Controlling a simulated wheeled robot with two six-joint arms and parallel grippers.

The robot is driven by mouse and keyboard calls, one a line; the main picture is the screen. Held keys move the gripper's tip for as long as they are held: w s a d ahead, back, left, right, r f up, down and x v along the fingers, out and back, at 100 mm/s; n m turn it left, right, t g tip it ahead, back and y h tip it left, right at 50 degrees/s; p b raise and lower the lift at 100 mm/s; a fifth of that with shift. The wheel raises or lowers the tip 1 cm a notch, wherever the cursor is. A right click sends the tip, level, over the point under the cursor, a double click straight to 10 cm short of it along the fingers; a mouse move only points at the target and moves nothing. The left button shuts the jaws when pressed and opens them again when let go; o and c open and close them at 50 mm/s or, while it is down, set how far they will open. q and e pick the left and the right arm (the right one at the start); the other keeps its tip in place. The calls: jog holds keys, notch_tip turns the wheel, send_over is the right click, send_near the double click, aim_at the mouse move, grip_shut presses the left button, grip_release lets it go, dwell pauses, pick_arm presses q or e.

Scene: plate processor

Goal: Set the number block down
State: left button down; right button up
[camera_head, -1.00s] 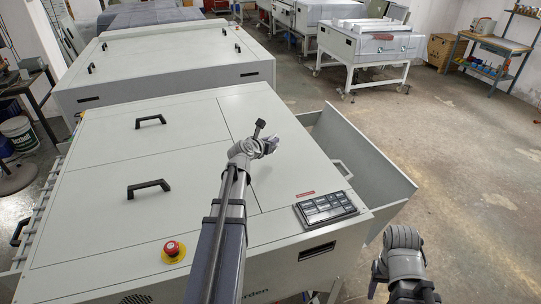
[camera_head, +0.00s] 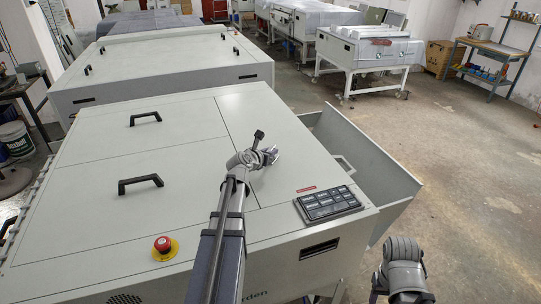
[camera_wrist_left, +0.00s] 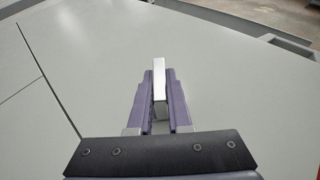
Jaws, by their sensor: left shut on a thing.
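The number block (camera_wrist_left: 159,80) is a small pale, metallic-looking upright piece in the left wrist view. My left gripper (camera_wrist_left: 158,103) is shut on it, with a purple finger on each side. In the head view my left gripper (camera_head: 269,154) is over the grey top of the plate processor (camera_head: 190,215), left of and behind the black keypad (camera_head: 328,203). The block is too small to make out clearly there. I cannot tell whether its underside touches the top. My right arm shows at lower right, but its gripper fingers are not visible.
The processor top has two black handles (camera_head: 146,118) and (camera_head: 141,184), and a red emergency stop (camera_head: 163,244) at front left. An open grey tray (camera_head: 370,160) sticks out on the right side. The top around my left gripper is clear.

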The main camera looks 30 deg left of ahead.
pick_arm(q)
jog(key=c, duration=1.3)
grip_release()
jog(key=shift+f, duration=0.15)
jog(key=o, duration=0.5)
jog(key=shift+c, duration=0.2)
jog(key=shift+r, duration=0.35)
jog(key=p+v, duration=0.4)
jog(key=v, duration=0.8)
jog(key=shift+f+p, duration=0.15)
jog(key=shift+p, duration=0.15)
